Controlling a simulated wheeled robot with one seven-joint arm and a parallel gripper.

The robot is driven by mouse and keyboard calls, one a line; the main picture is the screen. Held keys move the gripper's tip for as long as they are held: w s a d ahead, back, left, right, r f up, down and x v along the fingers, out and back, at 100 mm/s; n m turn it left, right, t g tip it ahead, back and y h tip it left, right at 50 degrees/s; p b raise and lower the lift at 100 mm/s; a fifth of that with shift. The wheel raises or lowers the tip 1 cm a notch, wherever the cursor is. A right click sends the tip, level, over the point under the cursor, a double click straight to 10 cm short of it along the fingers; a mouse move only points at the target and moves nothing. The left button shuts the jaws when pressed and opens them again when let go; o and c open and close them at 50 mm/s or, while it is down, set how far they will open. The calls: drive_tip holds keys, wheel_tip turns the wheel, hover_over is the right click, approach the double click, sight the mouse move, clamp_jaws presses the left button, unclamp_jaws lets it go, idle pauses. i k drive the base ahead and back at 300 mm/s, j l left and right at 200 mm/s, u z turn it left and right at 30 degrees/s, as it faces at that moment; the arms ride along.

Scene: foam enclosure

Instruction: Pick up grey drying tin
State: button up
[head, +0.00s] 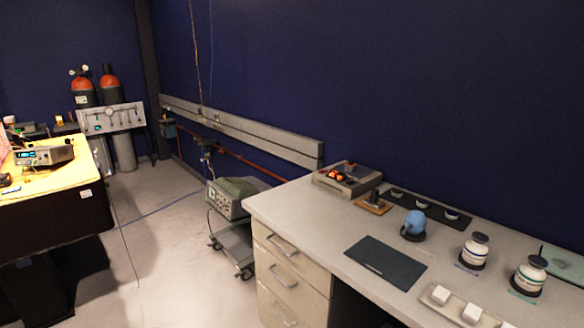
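I cannot make out for certain which thing is the grey drying tin. Three small round pale items sit in a row on a long black mat (431,213) at the back of the pale bench; they are too small to identify. A dark upright object (375,196) stands on a small brown board left of that mat. White square items (471,313) sit on a light tray (455,309) at the bench's front. My gripper is not in view.
The pale bench (300,212) has drawers on its left. A flat black mat (385,262), a blue object (414,224), two white jars (474,249) with dark lids and a device with an orange glow (347,179) stand on it. A cart (233,247) stands left; floor (165,265) is open beyond.

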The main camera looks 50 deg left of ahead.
sight(349, 167)
drive_tip(key=u, duration=1.45)
drive_tip(key=i+j+u, duration=1.2)
drive_tip(key=i+u, duration=0.25)
drive_tip(key=i, duration=0.15)
drive_tip(key=i+z, duration=0.15)
drive_tip(key=i, duration=0.3)
drive_tip(key=i+j+z, duration=0.15)
drive_tip(key=i, duration=0.25)
drive_tip(key=i+j+z, duration=0.15)
drive_tip(key=i, duration=0.3)
drive_tip(key=i+z, duration=0.25)
drive_tip(key=z, duration=0.2)
drive_tip(key=i+z, duration=0.25)
drive_tip(key=z, duration=0.25)
drive_tip(key=i+j+z, duration=0.1)
drive_tip(key=i+z, duration=0.15)
drive_tip(key=z, duration=0.2)
drive_tip(key=i+j+z, duration=0.2)
drive_tip(key=z, duration=0.3)
drive_tip(key=i+j+z, duration=0.4)
drive_tip(key=z, duration=0.15)
